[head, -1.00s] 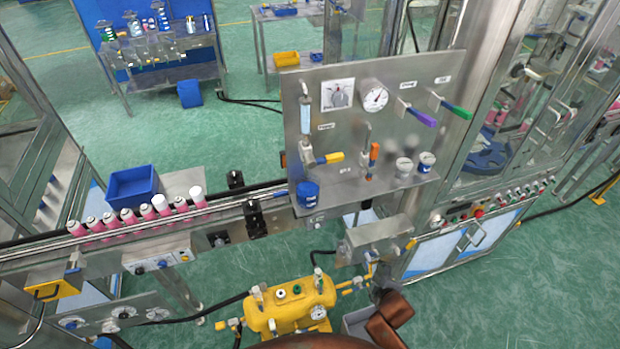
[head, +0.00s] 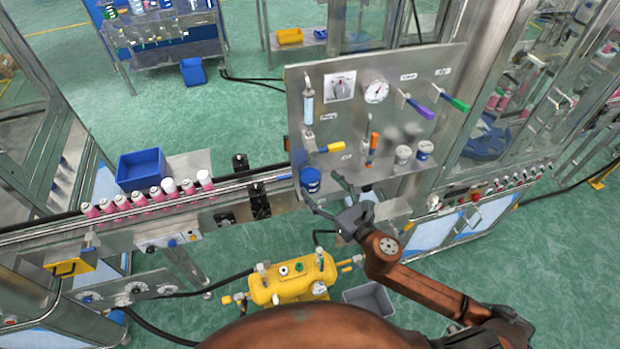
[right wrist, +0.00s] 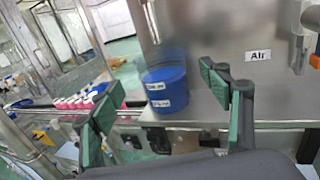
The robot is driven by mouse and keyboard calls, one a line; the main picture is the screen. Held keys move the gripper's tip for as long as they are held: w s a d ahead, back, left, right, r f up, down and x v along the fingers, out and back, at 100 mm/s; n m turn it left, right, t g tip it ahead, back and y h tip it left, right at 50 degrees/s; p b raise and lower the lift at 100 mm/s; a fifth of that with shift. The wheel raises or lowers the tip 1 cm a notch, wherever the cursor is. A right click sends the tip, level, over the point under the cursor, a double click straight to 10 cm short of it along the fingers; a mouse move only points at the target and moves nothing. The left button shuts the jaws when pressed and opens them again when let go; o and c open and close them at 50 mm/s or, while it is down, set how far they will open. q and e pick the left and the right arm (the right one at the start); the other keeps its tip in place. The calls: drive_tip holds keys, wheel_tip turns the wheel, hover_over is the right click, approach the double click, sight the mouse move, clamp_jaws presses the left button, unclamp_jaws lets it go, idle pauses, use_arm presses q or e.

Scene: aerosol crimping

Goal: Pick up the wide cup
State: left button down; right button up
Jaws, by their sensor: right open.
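The wide cup looks to be the blue cup (head: 310,181) with white labels, upright on the lower left ledge of the steel panel in the head view. It also shows in the right wrist view (right wrist: 165,88), ahead of and between the two fingers. My right gripper (head: 323,190) is open and empty, just in front and to the right of the cup in the head view. In the right wrist view its green-padded fingers (right wrist: 160,115) are spread apart with the cup beyond them. I cannot tell any contact. My left gripper is not in view.
Two smaller cups (head: 402,156) (head: 425,150) stand further right on the ledge. Yellow-handled (head: 331,148) and orange-handled (head: 374,142) valves sit near the blue cup. A conveyor with several pink cans (head: 155,195) runs to the left. A yellow tank (head: 290,281) is below.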

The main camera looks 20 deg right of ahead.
sight(304, 166)
drive_tip(key=p+x, duration=0.1)
drive_tip(key=x, duration=0.4)
drive_tip(key=shift+w+f+p, duration=0.1)
drive_tip(key=shift+w+p, duration=0.15)
drive_tip(key=shift+p, duration=0.15)
drive_tip(key=shift+w+a+f, duration=0.15)
drive_tip(key=shift+w, duration=0.25)
drive_tip(key=shift+s, duration=0.1)
drive_tip(key=shift+c, duration=1)
drive_tip(key=c, duration=1.1)
drive_tip(key=shift+c, duration=0.7)
